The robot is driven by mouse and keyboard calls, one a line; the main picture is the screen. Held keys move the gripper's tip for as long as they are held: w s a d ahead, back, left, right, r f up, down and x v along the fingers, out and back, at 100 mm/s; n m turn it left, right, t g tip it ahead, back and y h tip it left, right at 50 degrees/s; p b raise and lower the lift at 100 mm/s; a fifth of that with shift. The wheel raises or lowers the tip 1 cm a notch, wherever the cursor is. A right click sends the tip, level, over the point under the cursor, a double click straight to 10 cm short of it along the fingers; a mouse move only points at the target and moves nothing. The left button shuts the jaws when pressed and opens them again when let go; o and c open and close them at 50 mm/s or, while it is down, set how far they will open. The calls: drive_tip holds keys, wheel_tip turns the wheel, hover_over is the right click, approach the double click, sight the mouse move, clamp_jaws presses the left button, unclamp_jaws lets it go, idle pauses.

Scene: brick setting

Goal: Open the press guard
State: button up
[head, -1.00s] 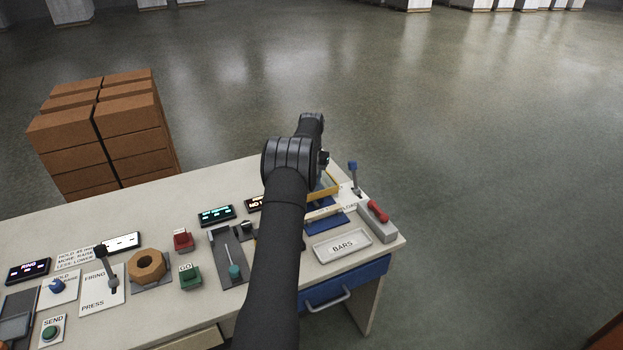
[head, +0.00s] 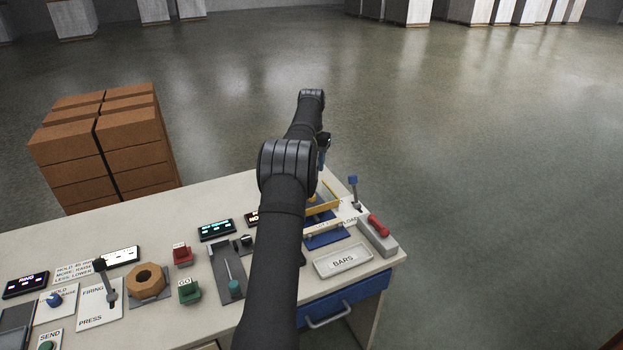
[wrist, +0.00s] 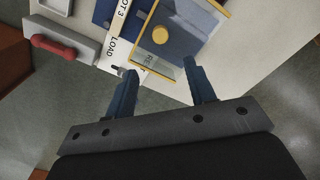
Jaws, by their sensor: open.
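The press guard (head: 322,208) is a yellow frame on a blue base near the right end of the bench, partly hidden by my arm in the head view. In the wrist view the yellow-edged guard (wrist: 218,22) has a clear panel and seems to lie down over the blue press, with a round yellow knob (wrist: 160,34) within its outline. My gripper (wrist: 159,66) is open and empty, its two blue fingers apart at the guard's near edge; contact cannot be told. In the head view my gripper (head: 322,160) hangs above and behind the guard.
A blue-topped lever (head: 353,185) and a grey block with a red handle (head: 378,225) stand right of the guard. A BARS tray (head: 343,260) lies in front. Buttons and displays fill the left bench.

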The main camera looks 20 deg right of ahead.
wheel_tip(320, 180, up, 5)
drive_tip(key=shift+r, duration=0.1)
idle(0.4)
wheel_tip(320, 180, down, 18)
drive_tip(key=shift+r, duration=0.15)
idle(0.4)
drive_tip(key=shift+r, duration=0.2)
wheel_tip(320, 180, up, 17)
wheel_tip(320, 180, down, 17)
drive_tip(key=shift+r, duration=0.1)
drive_tip(key=shift+s+f, duration=0.15)
drive_tip(key=shift+f, duration=0.15)
drive_tip(key=shift+s, duration=0.65)
